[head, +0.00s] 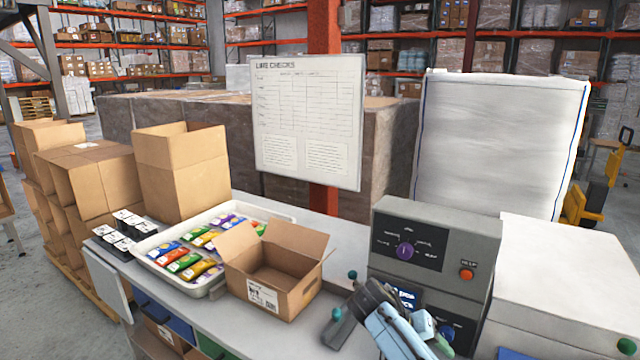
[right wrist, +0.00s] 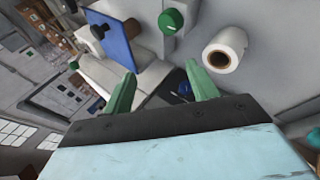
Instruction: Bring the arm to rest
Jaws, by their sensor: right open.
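My right gripper (right wrist: 160,86) is open in the right wrist view. Its two green fingers stand apart with nothing held between them. Beyond them are a grey surface, a blue panel (right wrist: 115,42), a round green knob (right wrist: 171,21) and a white roll (right wrist: 226,50). In the head view, light-blue and dark parts of my arm show low, right of centre, in front of the grey control box (head: 436,225). The fingers are hard to make out there. My left gripper is not in view.
An open carton (head: 275,270) and a white tray (head: 205,288) of colourful packets stand on the bench (head: 225,330). A white box (head: 560,280) is at right; a chart board (head: 307,122) stands behind.

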